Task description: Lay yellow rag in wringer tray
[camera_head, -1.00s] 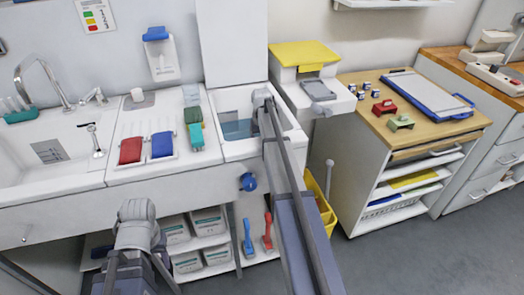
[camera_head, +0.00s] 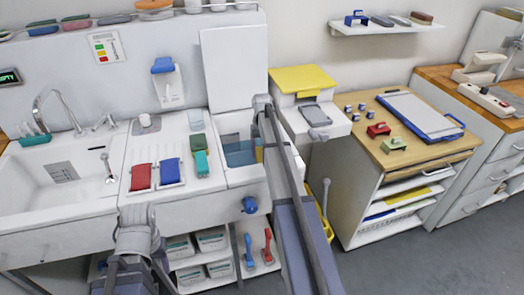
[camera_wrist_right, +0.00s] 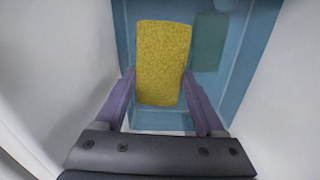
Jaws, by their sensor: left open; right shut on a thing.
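A yellow rag (camera_wrist_right: 162,62) is between the two fingers of my right gripper (camera_wrist_right: 160,90) in the right wrist view, shut on it. It hangs over a blue-lined basin (camera_wrist_right: 265,40). I cannot tell for sure which part is the wringer tray; a grey tray (camera_head: 316,115) sits on the white unit with a yellow lid (camera_head: 302,79).
Red (camera_head: 141,176) and blue (camera_head: 166,171) pads and a green-and-teal brush (camera_head: 200,160) lie left of the basin. A wooden-topped cabinet (camera_head: 365,150) with a clipboard stands to the right. A raised white panel (camera_head: 234,70) is behind the basin.

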